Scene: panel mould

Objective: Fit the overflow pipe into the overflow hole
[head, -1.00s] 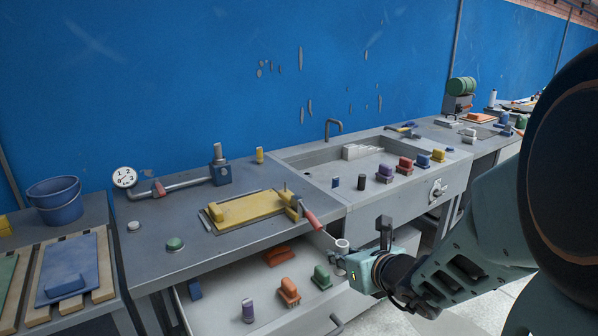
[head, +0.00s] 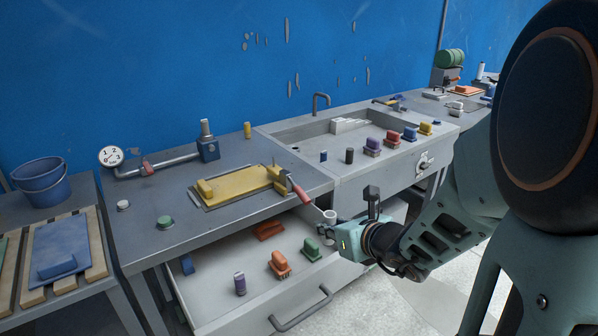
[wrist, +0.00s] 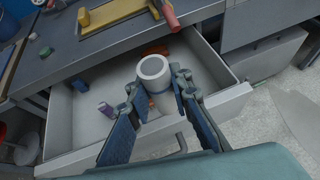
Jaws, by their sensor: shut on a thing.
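My gripper (head: 333,222) is shut on a white pipe (wrist: 154,75), taken to be the overflow pipe. In the wrist view the pipe stands between the two fingers, its round open end towards the camera. It also shows as a small white cylinder in the head view (head: 330,215). The gripper is near the open drawer's right side, in front of the bench and apart from the sink. The grey sink (head: 281,136) with a bent tap (head: 320,103) lies farther back and right. I cannot make out the overflow hole with certainty.
The open drawer (head: 215,312) sticks out below the bench and holds several coloured blocks. A red-handled tool (head: 298,188) overhangs the bench edge near a yellow board (head: 238,187). Several coloured blocks line the sink's front rim. Floor (head: 420,305) is clear to the right.

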